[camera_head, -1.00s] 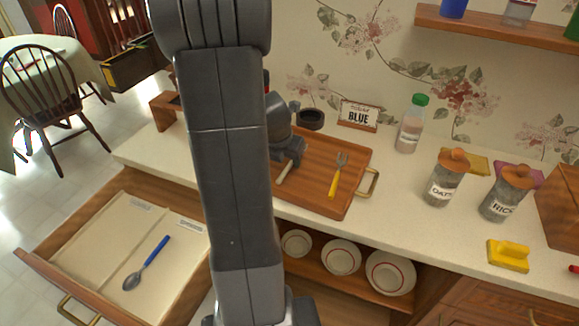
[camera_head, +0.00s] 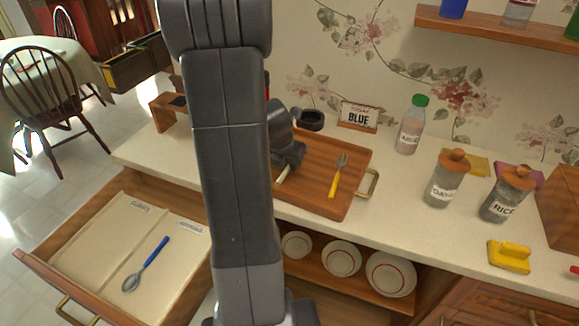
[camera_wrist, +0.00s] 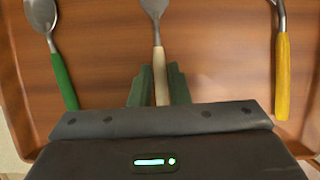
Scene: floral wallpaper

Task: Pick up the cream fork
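The cream fork (camera_wrist: 158,62) has a cream handle and a metal neck; the top edge of the wrist view cuts off its head. My gripper (camera_wrist: 159,85) has its two dark green fingers close against both sides of the cream handle, shut on it. In the head view my gripper (camera_head: 288,158) is low over the left part of the wooden tray (camera_head: 318,201), with a bit of the cream handle (camera_head: 282,176) showing below it. My arm hides the rest there. Whether the fork touches the tray is unclear.
A green-handled spoon (camera_wrist: 62,80) lies left of my gripper and a yellow-handled fork (camera_wrist: 283,75) right, both on the tray. An open drawer (camera_head: 100,250) at lower left holds a blue-handled spoon (camera_head: 146,263). Jars (camera_head: 443,185) and a bottle (camera_head: 409,130) stand to the right.

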